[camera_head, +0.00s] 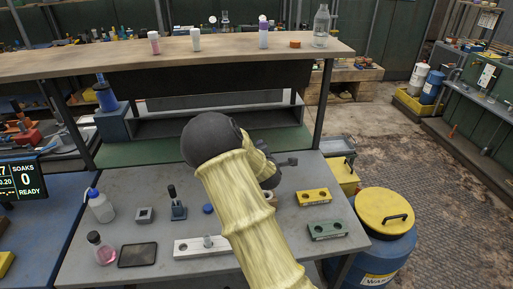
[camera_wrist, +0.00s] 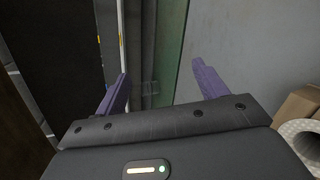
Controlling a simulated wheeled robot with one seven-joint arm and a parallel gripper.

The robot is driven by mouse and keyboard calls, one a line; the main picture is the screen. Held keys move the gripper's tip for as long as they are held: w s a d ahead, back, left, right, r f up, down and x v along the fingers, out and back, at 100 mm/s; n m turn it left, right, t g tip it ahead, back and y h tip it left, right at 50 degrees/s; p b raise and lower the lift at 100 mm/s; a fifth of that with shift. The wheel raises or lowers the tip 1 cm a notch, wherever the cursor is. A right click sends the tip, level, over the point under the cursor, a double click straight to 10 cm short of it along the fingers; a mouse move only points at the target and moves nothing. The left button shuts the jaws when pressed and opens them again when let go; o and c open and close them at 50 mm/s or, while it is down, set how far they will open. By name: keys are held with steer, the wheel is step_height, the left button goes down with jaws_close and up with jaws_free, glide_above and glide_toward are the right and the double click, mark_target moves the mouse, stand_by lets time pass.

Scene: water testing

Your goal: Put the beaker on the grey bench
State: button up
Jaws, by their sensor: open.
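My gripper (camera_wrist: 162,84) is open in the wrist view, its two purple fingers apart. A faint clear outline shows between the fingers; I cannot tell whether it is the beaker. In the head view my yellow arm hides the middle of the grey bench (camera_head: 140,185), and a dark part of my gripper (camera_head: 284,161) shows beyond it. I cannot make out a clear beaker there. A flask with pink liquid (camera_head: 103,252) stands on the bench's near left. The grey bench top also fills the right of the wrist view (camera_wrist: 255,50).
A white bottle (camera_head: 99,206), a dark flat device (camera_head: 138,255), a white holed block (camera_head: 190,247), a yellow block (camera_head: 314,196) and a green block (camera_head: 327,230) are on the bench. A wooden shelf (camera_head: 120,62) with bottles runs above. A blue barrel (camera_head: 385,251) stands at right.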

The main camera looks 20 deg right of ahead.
steer(key=s+m+g, duration=0.1)
steer(key=s+m, duration=0.1)
steer(key=s+a+m+g, duration=0.1)
steer(key=s+m, duration=0.1)
steer(key=s, duration=0.1)
steer(key=s+a+m+g, duration=0.1)
steer(key=s+m, duration=0.1)
steer(key=m, duration=0.1)
steer(key=shift+s+a+f+y, duration=0.15)
steer(key=shift+s+f+y, duration=0.2)
steer(key=shift+y, duration=0.05)
steer(key=s+a+f+m+g+y+b, duration=0.1)
steer(key=s+a+f+m+g+b, duration=0.1)
steer(key=s, duration=0.6)
steer(key=s+a+f+m+g+y+b, duration=0.1)
steer(key=s+a+f+m+g+b, duration=0.1)
steer(key=s+a+m+b, duration=0.2)
steer(key=s+a+f+m+g+y+b, duration=0.1)
steer(key=s+a+f+m+g+b, duration=0.1)
steer(key=s, duration=0.9)
steer(key=a+m+g+b, duration=0.1)
steer(key=a+m+b, duration=0.1)
steer(key=a+m, duration=0.1)
steer(key=shift+s+a+f+y, duration=0.35)
steer(key=shift+a+f+y, duration=0.05)
